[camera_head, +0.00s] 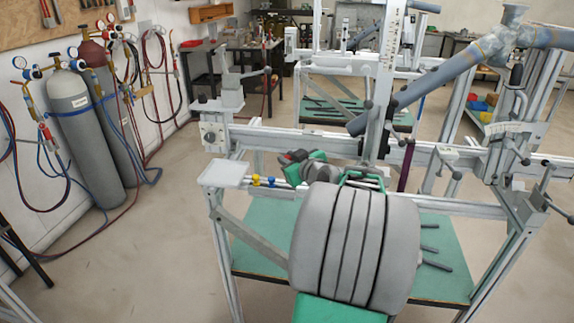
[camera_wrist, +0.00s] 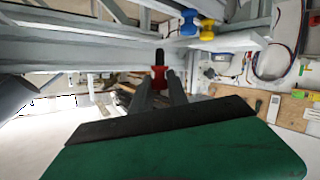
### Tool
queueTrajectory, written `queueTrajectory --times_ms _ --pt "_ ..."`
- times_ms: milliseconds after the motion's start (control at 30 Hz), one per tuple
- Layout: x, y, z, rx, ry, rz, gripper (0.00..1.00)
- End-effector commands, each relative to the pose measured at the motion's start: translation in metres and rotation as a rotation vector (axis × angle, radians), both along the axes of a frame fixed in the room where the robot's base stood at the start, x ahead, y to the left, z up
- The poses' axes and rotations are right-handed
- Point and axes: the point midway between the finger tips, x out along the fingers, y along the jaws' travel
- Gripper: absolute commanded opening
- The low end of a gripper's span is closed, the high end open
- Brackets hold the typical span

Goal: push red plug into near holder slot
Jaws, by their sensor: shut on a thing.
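In the wrist view the red plug (camera_wrist: 158,73) sits between the tips of my gripper (camera_wrist: 160,84), which is shut on it. A dark slot (camera_wrist: 159,54) in the grey rail lies directly beyond the plug, in line with it. The plug's far end is at or very close to the slot's edge; I cannot tell how deep it is.
A grey plate (camera_head: 224,173) ends the rail at left. A green shelf (camera_head: 262,235) lies below.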

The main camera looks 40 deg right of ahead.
Motion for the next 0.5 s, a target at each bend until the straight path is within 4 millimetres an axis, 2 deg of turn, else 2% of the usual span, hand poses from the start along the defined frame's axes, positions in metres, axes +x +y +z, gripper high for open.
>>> queueTrajectory --times_ms 500 --pt "0.001 0.001 -0.027 0.000 0.001 0.001 0.00"
